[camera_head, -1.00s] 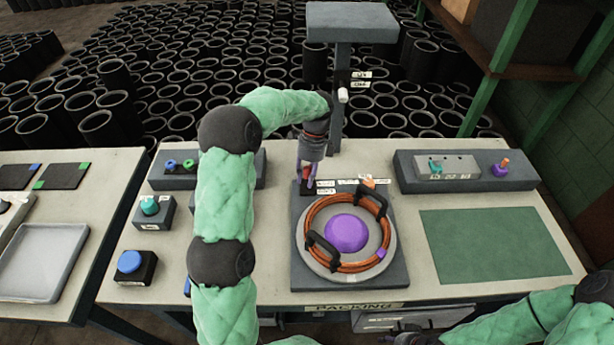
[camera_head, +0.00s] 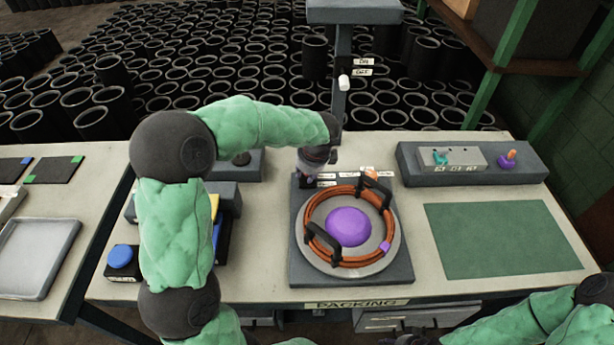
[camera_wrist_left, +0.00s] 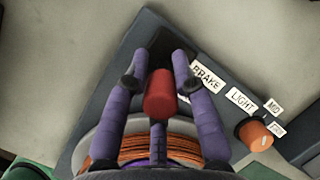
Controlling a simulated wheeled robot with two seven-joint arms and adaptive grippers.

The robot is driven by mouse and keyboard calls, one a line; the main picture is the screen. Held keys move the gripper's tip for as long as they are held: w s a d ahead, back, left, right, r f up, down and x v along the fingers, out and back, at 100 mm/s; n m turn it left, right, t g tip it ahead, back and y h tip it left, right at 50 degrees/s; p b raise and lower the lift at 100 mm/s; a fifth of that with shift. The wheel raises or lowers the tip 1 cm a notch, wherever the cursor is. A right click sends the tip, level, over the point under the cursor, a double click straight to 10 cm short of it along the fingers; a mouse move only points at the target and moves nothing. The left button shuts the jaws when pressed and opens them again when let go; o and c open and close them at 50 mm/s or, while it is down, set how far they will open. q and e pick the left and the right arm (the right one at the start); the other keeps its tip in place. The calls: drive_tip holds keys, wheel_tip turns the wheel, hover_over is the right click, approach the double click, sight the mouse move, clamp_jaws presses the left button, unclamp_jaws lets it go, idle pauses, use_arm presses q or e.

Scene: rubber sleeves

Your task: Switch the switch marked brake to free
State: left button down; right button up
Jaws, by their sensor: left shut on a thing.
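The red switch handle (camera_wrist_left: 160,94) stands at a black base beside the BRAKE label (camera_wrist_left: 207,77) in the left wrist view. My left gripper (camera_wrist_left: 158,80) has its two purple fingers shut on the handle, one on each side. In the head view the left gripper (camera_head: 311,178) is at the back left corner of the grey unit (camera_head: 300,268), and my wrist hides most of the switch. The lettering under the BRAKE label is hidden by a finger. My right gripper (camera_head: 408,338) shows only as a dark part at the bottom edge.
The unit carries an orange coil (camera_head: 314,222) around a purple dome (camera_head: 347,227). A post with a white handle (camera_head: 344,83) rises behind. The green mat (camera_head: 500,240) is clear.

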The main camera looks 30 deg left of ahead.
use_arm(q)
drive_tip(key=shift+s+a+r+t+y+b, duration=0.15)
drive_tip(key=shift+t+y+b, duration=0.25)
drive_tip(key=shift+b, duration=0.55)
drive_tip(key=c, duration=1.1)
unclamp_jaws()
drive_tip(key=shift+o, duration=0.3)
drive_tip(key=shift+s, duration=0.1)
drive_tip(key=v, duration=1.2)
drive_tip(key=shift+s, duration=0.15)
